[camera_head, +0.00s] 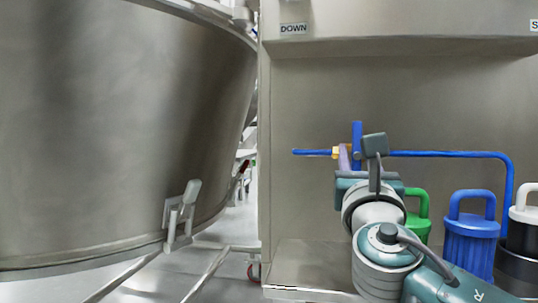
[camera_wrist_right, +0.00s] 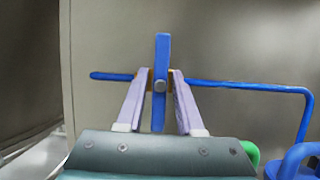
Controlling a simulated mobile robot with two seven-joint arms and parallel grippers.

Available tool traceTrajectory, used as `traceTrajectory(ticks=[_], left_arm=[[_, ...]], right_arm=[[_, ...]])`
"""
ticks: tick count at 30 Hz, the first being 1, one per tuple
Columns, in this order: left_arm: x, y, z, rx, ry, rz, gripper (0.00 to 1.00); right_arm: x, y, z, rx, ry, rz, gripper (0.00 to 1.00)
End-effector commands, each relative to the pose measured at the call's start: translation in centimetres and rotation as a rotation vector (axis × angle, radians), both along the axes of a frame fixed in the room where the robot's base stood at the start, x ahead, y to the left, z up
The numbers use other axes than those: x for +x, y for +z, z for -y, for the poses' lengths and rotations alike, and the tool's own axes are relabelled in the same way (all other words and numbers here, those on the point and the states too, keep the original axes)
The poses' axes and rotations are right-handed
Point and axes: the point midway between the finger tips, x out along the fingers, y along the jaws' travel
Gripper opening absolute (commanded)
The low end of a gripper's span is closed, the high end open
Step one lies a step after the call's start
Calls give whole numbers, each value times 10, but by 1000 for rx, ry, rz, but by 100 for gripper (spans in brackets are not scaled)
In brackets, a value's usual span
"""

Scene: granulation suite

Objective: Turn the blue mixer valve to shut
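The blue valve handle (camera_head: 357,132) stands upright across the horizontal blue pipe (camera_head: 450,154) in the head view; its lower part is hidden behind my right gripper. The wrist view shows the whole handle (camera_wrist_right: 162,55), vertical, with a grey pivot on it and brass-coloured fittings behind. My right gripper (camera_wrist_right: 160,78) is open, with one pale purple finger on each side of the handle around its pivot and lower half. A gap shows between each finger and the handle. In the head view my right gripper (camera_head: 356,157) is partly covered by its own wrist parts. My left gripper is out of view.
Blue (camera_head: 471,230), green (camera_head: 419,212) and black-and-white (camera_head: 523,220) handled canisters stand at the lower right, near my right arm. A large steel vessel (camera_head: 110,120) fills the left. A grey steel panel (camera_head: 310,110) stands behind the pipe.

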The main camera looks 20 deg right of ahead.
Motion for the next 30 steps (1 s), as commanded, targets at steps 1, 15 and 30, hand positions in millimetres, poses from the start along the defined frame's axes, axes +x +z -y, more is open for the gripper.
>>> traceTrajectory(ticks=[1,15,30], left_arm=[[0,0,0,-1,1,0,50],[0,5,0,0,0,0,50],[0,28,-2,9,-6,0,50]], right_arm=[[0,0,0,0,0,0,43],[-7,-3,-5,-1,0,-3,55],[-74,-35,-46,1,1,-2,55]])
